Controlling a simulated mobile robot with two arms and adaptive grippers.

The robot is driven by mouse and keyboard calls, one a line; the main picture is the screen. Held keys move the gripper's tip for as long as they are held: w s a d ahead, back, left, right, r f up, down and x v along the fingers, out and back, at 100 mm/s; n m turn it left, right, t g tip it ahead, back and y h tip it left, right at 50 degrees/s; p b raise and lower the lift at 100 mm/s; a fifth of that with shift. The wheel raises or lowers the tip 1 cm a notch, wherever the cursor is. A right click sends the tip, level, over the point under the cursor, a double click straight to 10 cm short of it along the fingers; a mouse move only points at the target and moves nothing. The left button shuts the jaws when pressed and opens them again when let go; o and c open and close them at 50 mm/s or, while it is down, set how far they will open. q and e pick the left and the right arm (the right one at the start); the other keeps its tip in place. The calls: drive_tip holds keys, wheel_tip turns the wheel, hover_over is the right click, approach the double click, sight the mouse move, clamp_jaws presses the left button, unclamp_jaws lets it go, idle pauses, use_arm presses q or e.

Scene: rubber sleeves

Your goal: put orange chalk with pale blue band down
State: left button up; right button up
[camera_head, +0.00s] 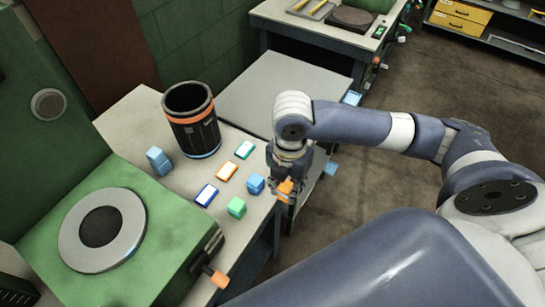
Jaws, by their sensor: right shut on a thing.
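My right gripper (282,186) is at the front right edge of the worktable and points down. It is shut on an orange piece (286,189), which I take for the orange chalk. Its pale blue band cannot be made out at this size, and the fingers hide part of it. The piece looks held beside the table edge, to the right of a blue block; its height above the top is hard to judge. My left gripper is not in view.
On the worktable (134,118) are an orange piece with a pale band (227,172), a green one (244,150), a blue one (206,195), a blue block (255,184), a green block (236,207) and a dark bin (193,122). A green machine (145,187) stands at left.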

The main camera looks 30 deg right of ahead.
drive_tip(key=w, duration=0.3)
drive_tip(key=w+d+p, duration=0.1)
drive_tip(key=w, duration=0.1)
drive_tip(key=shift+w+d+f, duration=0.1)
drive_tip(key=shift+w+f, duration=0.05)
drive_tip(key=shift+w, duration=0.25)
drive_tip(key=w, duration=0.2)
drive_tip(key=w+p, duration=0.1)
drive_tip(key=shift+w+d+f, duration=0.25)
drive_tip(key=shift+w+d, duration=0.1)
drive_tip(key=shift+d, duration=0.05)
drive_tip(key=shift+w+d, duration=0.1)
drive_tip(key=shift+w, duration=0.65)
drive_tip(key=f+p, duration=0.2)
drive_tip(key=shift+w+d+f+p, duration=0.15)
drive_tip(key=shift+w+f+p, duration=0.05)
drive_tip(key=shift+w+p, duration=0.2)
drive_tip(key=shift+f, duration=0.5)
drive_tip(key=o, duration=1)
drive_tip(key=shift+c, duration=0.2)
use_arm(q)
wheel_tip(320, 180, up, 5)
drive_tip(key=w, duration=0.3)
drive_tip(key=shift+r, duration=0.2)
